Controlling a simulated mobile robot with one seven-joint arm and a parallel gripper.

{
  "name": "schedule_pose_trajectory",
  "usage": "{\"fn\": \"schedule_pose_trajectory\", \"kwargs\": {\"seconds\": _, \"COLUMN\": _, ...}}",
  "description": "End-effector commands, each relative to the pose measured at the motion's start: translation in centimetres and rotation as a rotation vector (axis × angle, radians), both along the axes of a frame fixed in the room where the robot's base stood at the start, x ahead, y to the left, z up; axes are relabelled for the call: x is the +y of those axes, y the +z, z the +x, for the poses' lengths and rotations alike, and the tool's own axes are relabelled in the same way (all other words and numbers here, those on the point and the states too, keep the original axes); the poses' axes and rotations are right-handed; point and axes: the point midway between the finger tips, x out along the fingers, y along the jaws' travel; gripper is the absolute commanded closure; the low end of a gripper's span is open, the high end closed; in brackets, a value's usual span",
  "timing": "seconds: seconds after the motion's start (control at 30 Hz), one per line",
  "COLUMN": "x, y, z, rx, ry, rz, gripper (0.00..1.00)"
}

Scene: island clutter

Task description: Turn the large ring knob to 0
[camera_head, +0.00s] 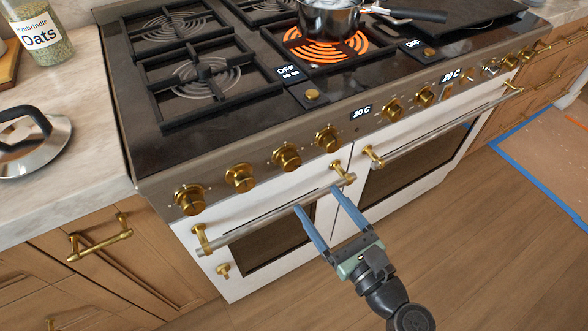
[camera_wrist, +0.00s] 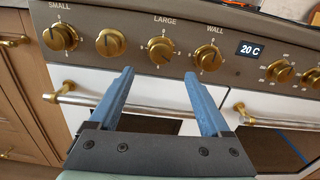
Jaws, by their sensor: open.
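The large ring knob is the brass knob (camera_wrist: 160,50) under the word LARGE in the wrist view. It also shows as the third brass knob from the left (camera_head: 287,157) in the head view. Small marks surround it; its exact setting is too small to read. My gripper (camera_head: 317,199) is open and empty, with its two blue fingers pointing at the stove front. In the wrist view, the knob appears between and beyond the fingertips (camera_wrist: 158,74), apart from them. In the head view, the fingertips overlap the left oven door's handle.
The SMALL knob (camera_wrist: 60,37), an unlabelled-looking knob (camera_wrist: 109,41) and the WALL knob (camera_wrist: 208,57) sit close beside it. A bar handle (camera_head: 275,213) runs below the knobs. A pot (camera_head: 328,18) stands on a glowing burner (camera_head: 322,50). The floor at right is mostly clear.

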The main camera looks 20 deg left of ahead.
Motion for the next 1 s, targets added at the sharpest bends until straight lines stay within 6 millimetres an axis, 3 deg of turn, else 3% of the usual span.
{"fn": "schedule_pose_trajectory", "kwargs": {"seconds": 0.2, "x": 3.9, "y": 0.0, "z": 2.9, "rx": -0.004, "ry": 0.005, "rz": -0.002, "gripper": 0.19}}
{"fn": "schedule_pose_trajectory", "kwargs": {"seconds": 0.5, "x": 7.5, "y": 0.0, "z": 5.8, "rx": -0.004, "ry": 0.002, "rz": -0.003, "gripper": 0.19}}
{"fn": "schedule_pose_trajectory", "kwargs": {"seconds": 0.93, "x": 8.2, "y": 0.0, "z": 6.4, "rx": -0.003, "ry": 0.0, "rz": -0.005, "gripper": 0.19}}
{"fn": "schedule_pose_trajectory", "kwargs": {"seconds": 1.0, "x": 8.2, "y": 0.0, "z": 6.4, "rx": -0.003, "ry": 0.0, "rz": -0.005, "gripper": 0.31}}
